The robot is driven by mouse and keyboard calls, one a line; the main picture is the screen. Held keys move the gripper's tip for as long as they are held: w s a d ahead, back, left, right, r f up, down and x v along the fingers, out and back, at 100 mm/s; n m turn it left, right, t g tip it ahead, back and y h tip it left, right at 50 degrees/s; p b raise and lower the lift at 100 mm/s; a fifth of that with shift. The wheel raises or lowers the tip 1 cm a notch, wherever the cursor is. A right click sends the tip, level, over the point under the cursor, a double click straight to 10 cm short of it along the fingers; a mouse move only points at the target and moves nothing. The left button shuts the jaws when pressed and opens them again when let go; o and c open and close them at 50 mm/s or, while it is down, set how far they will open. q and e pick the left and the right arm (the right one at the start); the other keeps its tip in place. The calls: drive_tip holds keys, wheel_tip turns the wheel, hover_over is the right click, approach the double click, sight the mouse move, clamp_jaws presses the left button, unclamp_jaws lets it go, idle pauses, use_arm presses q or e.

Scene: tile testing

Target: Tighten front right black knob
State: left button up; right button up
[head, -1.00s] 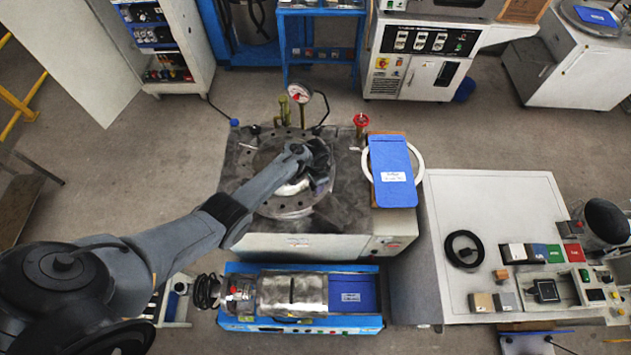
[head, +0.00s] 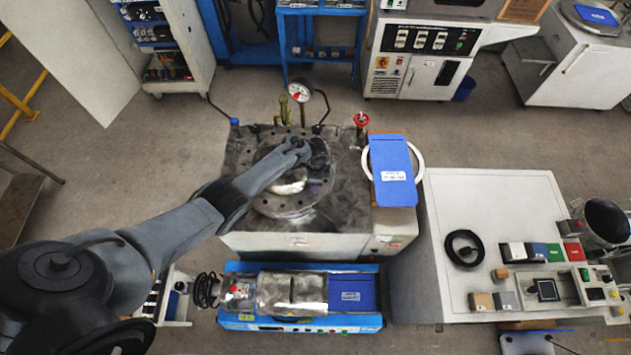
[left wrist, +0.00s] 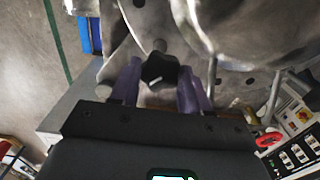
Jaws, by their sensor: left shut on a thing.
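In the left wrist view a black knob (left wrist: 160,69) with a small white mark stands between the two purple fingers of my left gripper (left wrist: 159,84). The fingers are shut on its sides. In the head view my left gripper (head: 318,156) is over the right part of the round metal flange (head: 284,206) on the test machine. The gripper and wrist hide the held knob there. My right gripper is in neither view.
A pressure gauge (head: 299,91) and a red valve handwheel (head: 361,119) stand at the machine's back. A blue clipboard (head: 391,163) lies on its right side. A blue-framed unit (head: 297,322) stands in front. A white table (head: 500,210) is at right.

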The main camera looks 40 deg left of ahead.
use_arm(q)
drive_tip(key=o, duration=1.1)
drive_tip(key=shift+c, duration=0.2)
wheel_tip(320, 180, up, 11)
drive_tip(key=p, duration=0.4)
drive_tip(key=shift+f, duration=0.15)
